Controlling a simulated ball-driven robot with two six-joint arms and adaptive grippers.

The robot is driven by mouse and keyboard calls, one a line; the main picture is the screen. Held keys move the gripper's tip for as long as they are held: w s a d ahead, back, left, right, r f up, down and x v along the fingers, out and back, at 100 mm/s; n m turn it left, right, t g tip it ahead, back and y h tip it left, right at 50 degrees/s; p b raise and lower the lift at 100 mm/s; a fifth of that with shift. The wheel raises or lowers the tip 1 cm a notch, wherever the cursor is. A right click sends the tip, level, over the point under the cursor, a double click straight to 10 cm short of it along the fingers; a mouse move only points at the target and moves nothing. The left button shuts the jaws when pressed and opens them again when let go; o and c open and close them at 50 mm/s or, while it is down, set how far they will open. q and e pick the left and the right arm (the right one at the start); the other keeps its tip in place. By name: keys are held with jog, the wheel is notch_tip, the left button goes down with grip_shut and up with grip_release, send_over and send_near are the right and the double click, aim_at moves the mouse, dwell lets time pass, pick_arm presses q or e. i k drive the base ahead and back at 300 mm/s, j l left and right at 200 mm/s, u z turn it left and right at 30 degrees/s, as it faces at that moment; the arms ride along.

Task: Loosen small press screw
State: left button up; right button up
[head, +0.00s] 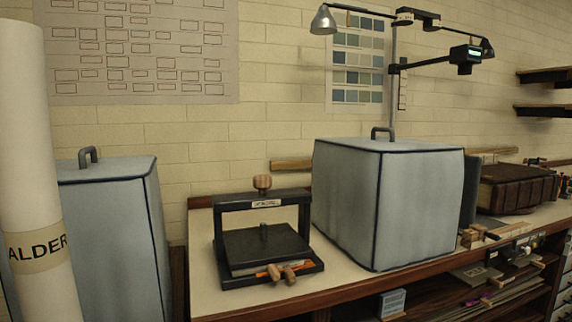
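The small press (263,240) stands on the left end of the bench. It is a black frame with a crossbar, a base and a dark plate. I cannot tell whether the screw touches the plate. Something flat and pale with an orange edge lies under the plate. Small wooden pieces (283,273) sit at the press's front edge. Neither of my grippers is in view.
A large grey-blue covered box (390,200) stands close to the right of the press. Another covered box (105,235) is at left, behind a tall roll labelled ALDER (30,180). A lamp and camera stand (394,70) rises behind. Bench top (345,278) is bare in front.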

aim_at(262, 182)
jog(key=i+l+u, duration=0.1)
jog(key=u, duration=0.3)
jog(key=i+l+u, duration=0.15)
jog(key=u, duration=0.25)
jog(key=i+l+u, duration=0.1)
jog(key=u, duration=0.25)
jog(key=l+u, duration=0.4)
jog(key=i+j, duration=0.05)
jog(key=j, duration=0.05)
